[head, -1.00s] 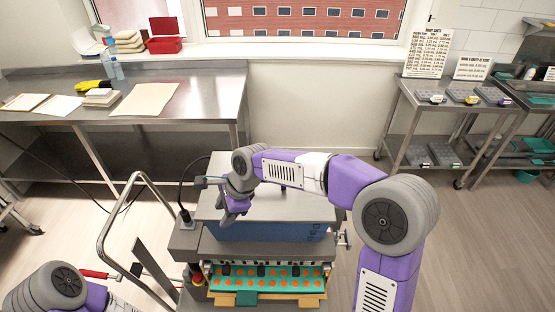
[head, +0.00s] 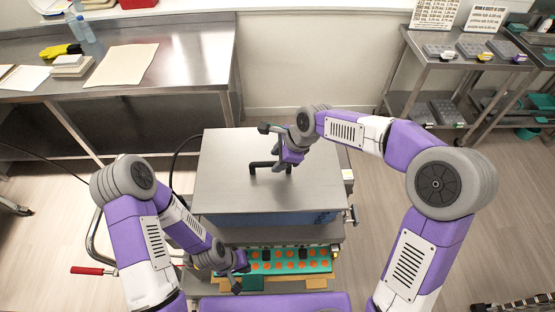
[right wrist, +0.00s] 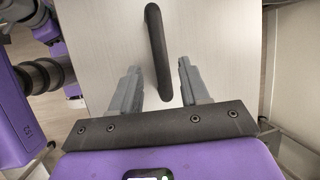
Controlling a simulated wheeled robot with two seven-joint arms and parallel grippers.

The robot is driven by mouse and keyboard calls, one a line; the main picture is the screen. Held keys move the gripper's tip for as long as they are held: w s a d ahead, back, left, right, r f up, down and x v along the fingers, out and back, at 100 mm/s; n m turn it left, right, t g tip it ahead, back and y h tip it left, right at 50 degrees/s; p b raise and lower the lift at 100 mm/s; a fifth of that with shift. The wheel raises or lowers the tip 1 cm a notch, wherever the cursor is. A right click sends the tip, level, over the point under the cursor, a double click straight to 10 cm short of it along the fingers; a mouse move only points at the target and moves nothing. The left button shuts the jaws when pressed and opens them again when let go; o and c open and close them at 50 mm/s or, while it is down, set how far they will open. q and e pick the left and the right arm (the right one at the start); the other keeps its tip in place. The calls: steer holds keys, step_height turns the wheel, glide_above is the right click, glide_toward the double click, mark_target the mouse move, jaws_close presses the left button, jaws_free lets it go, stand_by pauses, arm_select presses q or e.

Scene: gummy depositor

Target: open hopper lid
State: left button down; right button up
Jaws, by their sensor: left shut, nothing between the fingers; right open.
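The hopper lid (head: 230,192) is a flat grey plate lying closed on the blue-sided hopper (head: 268,219) in the middle of the head view. Its black bar handle (head: 259,165) stands on top; in the right wrist view the handle (right wrist: 157,45) runs in between my two fingers. My right gripper (head: 284,166) is open at the handle, one finger on each side with gaps showing. My left gripper (head: 238,272) is shut and empty, low at the machine's front by the green tray.
The green tray (head: 325,265) with orange dots lies at the machine's front. A steel table (head: 190,75) with papers and bottles stands at the back left. A wheeled cart (head: 405,75) stands at the back right. Floor is free on the machine's right.

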steer(key=shift+x, duration=1)
steer(key=shift+d, duration=0.1)
steer(key=shift+c, duration=0.3)
jaws_close()
